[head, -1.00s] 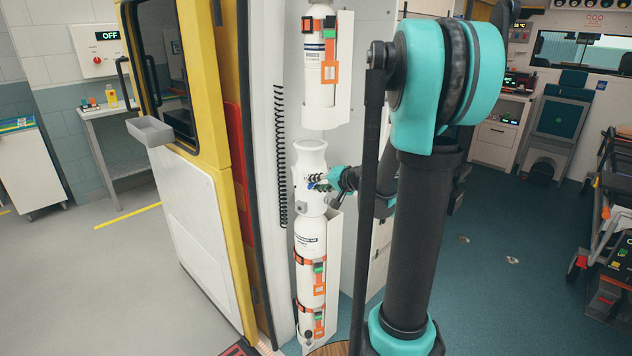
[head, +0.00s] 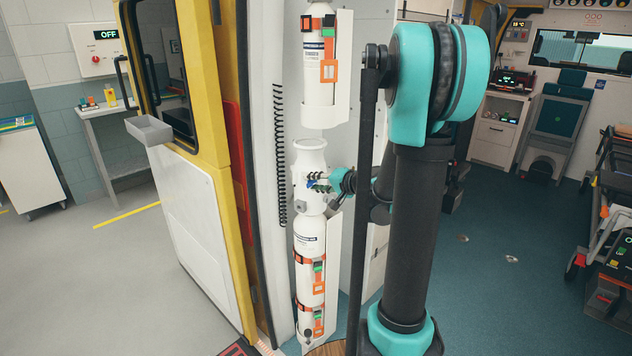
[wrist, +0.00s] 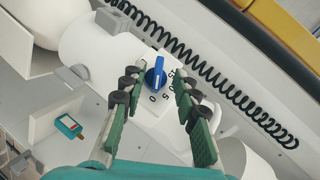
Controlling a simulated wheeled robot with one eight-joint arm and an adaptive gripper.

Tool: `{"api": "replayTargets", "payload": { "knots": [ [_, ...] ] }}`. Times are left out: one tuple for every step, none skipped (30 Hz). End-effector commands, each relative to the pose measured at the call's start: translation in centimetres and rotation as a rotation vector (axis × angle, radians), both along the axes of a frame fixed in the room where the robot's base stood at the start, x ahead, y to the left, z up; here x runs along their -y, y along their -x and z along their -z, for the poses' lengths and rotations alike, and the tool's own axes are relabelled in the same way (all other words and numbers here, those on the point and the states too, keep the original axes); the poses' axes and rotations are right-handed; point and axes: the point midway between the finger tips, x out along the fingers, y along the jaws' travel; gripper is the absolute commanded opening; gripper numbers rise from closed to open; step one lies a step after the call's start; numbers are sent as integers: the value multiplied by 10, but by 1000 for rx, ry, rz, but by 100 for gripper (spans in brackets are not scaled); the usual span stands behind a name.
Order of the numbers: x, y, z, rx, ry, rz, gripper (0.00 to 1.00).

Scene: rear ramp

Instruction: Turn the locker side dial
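In the wrist view a blue dial (wrist: 155,77) sits on a white cylindrical body (wrist: 95,52), with a printed scale (wrist: 165,95) beside it showing 0, 5 and higher figures. My gripper (wrist: 156,80) is open, its green-and-black fingers on either side of the dial. A gap shows between the dial and each finger. In the head view my gripper (head: 320,182) is at the white cylinder (head: 309,160) on the wall.
A black coiled cord (wrist: 215,80) runs close to the dial. In the head view, strapped white cylinders (head: 311,245) stand below and another (head: 319,50) hangs above. The yellow-edged open door (head: 228,200) is to the left.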

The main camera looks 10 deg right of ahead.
Motion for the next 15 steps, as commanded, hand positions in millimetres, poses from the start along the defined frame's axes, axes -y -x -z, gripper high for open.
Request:
{"api": "replayTargets", "payload": {
  "knots": [
    [0, 0, 0, 0, 0, 0, 28],
    [0, 0, 0, -1, 1, 0, 28],
    [0, 0, 0, 0, 1, 1, 28],
    [1, 0, 0, 0, 1, 1, 28],
    [1, 0, 0, 0, 1, 1, 28],
    [1, 0, 0, -1, 1, 2, 28],
    [1, 1, 0, 0, 2, 2, 28],
    [2, 1, 0, 0, 2, 2, 28],
    [3, 3, -1, -1, 3, 2, 28],
    [4, 4, -1, 0, 3, 3, 28],
    [6, 6, -2, 0, 3, 3, 28],
    [9, 10, -4, 0, 4, 5, 28],
    [11, 13, -6, -1, 3, 5, 28],
    [14, 16, -7, -1, 3, 5, 28],
    [17, 22, -10, -1, 2, 6, 28]
  ]
}}
